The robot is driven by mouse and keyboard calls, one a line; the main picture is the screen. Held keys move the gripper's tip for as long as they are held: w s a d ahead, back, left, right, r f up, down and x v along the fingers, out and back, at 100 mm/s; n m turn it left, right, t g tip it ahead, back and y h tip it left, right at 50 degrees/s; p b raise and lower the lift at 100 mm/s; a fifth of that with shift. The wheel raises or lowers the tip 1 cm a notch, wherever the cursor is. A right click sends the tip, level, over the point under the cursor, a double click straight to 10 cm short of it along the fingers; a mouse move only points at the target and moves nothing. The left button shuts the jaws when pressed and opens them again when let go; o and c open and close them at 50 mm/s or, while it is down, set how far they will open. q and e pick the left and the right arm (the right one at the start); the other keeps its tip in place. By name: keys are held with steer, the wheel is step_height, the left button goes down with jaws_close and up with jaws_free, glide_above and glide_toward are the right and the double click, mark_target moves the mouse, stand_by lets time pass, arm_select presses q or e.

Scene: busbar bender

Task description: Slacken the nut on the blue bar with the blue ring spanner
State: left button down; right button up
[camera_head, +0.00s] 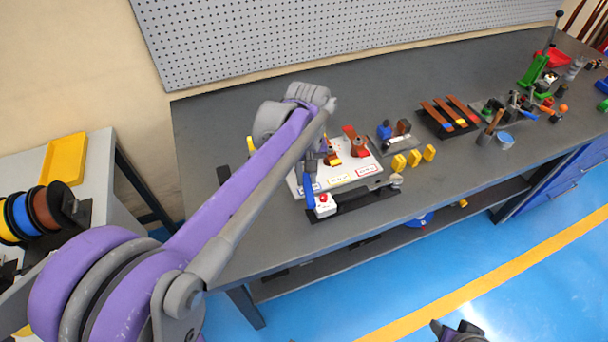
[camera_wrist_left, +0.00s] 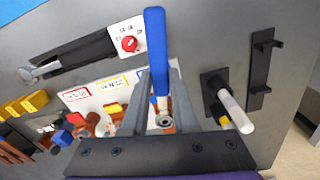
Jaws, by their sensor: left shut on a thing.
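My left gripper (camera_head: 312,160) is over the white board (camera_head: 345,180) on the bench. It is shut on the blue ring spanner (camera_head: 309,192), whose blue handle (camera_wrist_left: 156,45) stands up between the fingers (camera_wrist_left: 162,90) in the left wrist view. The spanner's far end shows a small grey metal round (camera_wrist_left: 165,121); I cannot tell whether it sits around a nut. The blue bar and its nut are not clear; the gripper and arm hide that part. My right gripper (camera_head: 457,332) shows only partly at the bottom edge.
A red clamp-like part (camera_head: 354,140) is on the board. Several yellow blocks (camera_head: 414,157) stand to its right. A black bracket (camera_wrist_left: 262,65) lies apart.

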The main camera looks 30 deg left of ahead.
arm_select(q)
steer(key=shift+w+d+n, duration=0.35)
steer(key=shift+d+n, duration=0.05)
steer(key=shift+n, duration=0.2)
stand_by(0.3)
steer(key=shift+w+d+n, duration=0.35)
steer(key=shift+d+n, duration=0.05)
steer(key=shift+n, duration=0.3)
steer(key=shift+w, duration=0.1)
steer(key=shift+w+d+n, duration=0.3)
steer(key=shift+w+n, duration=0.05)
steer(key=shift+n, duration=0.25)
steer(key=shift+w+d+n, duration=0.3)
steer(key=shift+w+n, duration=0.15)
steer(key=shift+n, duration=0.15)
